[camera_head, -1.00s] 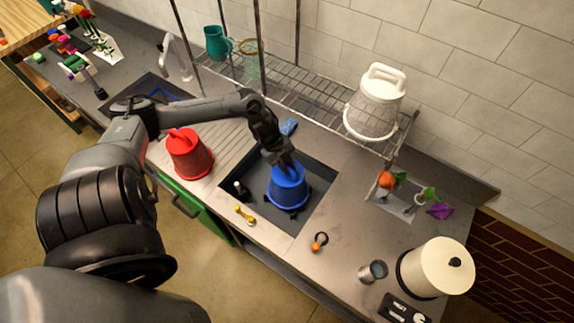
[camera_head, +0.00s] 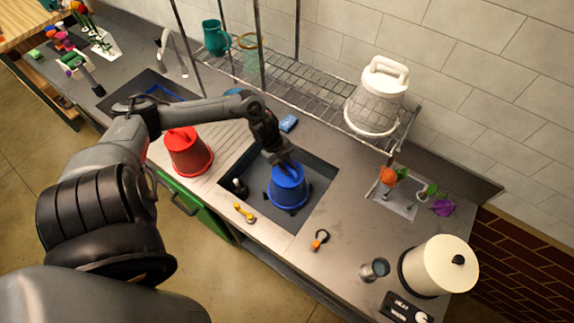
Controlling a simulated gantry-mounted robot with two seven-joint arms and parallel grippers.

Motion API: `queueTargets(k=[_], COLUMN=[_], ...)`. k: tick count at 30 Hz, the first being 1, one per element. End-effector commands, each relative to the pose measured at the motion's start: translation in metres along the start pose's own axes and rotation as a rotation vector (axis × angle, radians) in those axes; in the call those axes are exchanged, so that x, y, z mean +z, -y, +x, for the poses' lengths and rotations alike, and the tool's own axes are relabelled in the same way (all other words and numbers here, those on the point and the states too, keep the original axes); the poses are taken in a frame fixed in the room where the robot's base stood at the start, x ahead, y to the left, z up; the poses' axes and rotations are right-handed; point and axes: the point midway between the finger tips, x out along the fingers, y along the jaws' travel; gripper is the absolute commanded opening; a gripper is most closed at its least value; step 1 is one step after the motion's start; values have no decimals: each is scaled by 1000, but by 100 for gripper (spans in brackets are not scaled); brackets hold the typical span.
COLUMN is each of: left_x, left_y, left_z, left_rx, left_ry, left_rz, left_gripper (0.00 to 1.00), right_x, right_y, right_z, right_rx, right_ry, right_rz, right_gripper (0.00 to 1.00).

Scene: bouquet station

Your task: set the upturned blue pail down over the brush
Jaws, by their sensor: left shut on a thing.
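The blue pail (camera_head: 288,187) is upside down over the dark recessed basin (camera_head: 313,208) in the counter. My left gripper (camera_head: 283,163) is shut on the top of the pail from above. Small dark pieces show around the pail's lower rim. I cannot tell whether the rim touches the basin floor. No brush shows clearly, and whatever is under the pail is hidden. A small black item with a pale top (camera_head: 239,187) stands at the basin's left side, apart from the pail. My right gripper is not in view.
An upturned red pail (camera_head: 189,152) stands left of the basin. A yellow tool (camera_head: 244,212) and an orange-and-black item (camera_head: 319,240) lie along the front. A blue sponge (camera_head: 289,123) lies behind. A metal cup (camera_head: 374,270) and cream canister (camera_head: 439,265) stand right; a wire rack (camera_head: 310,90) is behind.

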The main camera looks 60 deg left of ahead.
Motion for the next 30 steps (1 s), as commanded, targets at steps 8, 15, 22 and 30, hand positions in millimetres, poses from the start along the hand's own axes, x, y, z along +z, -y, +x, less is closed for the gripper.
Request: queueTargets(k=[8,15,22,30], left_x=[3,3,3,3], left_y=[-1,-1,-1,-2], left_z=[7,8,8,8], left_rx=[-2,-1,-1,0], left_ry=[-1,0,0,0], left_rz=[0,0,0,0], left_gripper=[0,0,41,53], right_x=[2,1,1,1], right_y=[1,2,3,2], right_z=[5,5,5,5], right_rx=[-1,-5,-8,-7], right_ry=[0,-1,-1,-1], right_rz=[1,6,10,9], right_gripper=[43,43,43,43])
